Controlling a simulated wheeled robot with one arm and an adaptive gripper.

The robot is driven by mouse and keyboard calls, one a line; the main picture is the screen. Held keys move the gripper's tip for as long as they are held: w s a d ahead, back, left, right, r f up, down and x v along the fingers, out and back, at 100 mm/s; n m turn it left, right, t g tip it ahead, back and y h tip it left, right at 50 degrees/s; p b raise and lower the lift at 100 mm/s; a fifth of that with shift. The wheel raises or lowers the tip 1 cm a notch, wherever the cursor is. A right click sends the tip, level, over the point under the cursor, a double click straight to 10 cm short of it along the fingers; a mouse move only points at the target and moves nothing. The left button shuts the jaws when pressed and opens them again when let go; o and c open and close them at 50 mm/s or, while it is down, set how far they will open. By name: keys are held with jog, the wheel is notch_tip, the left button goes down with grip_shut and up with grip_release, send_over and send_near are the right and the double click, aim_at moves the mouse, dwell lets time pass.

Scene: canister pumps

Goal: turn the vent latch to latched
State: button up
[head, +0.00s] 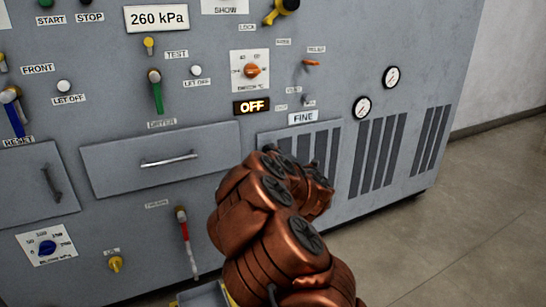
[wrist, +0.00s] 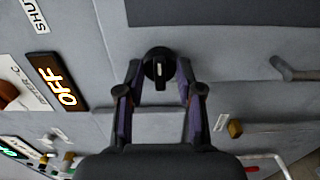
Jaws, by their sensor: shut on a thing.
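A round black knob with a raised grip and a pale mark (wrist: 158,69) sits on the grey panel in the wrist view. I take it to be the vent latch, though no label naming it is readable. My gripper (wrist: 160,78) is shut on it, one finger on each side. The pale mark runs up and down in the wrist view, in line with the fingers. In the head view my copper-coloured arm reaches to the panel below the OFF display, and hides both the gripper and the knob.
The lit OFF display (head: 251,107) is near the work spot; it also shows in the wrist view (wrist: 57,82). An orange rotary knob (head: 252,71) sits above it. A drawer (head: 112,160) with a bar handle is at left. Vent slots and two gauges (head: 362,107) are at right.

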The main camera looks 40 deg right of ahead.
dwell(0.4)
jog(key=o, duration=1.2)
jog(key=shift+c, duration=0.2)
jog(key=v, duration=0.7)
jog(key=shift+s+a, duration=0.15)
jog(key=shift+s, duration=0.05)
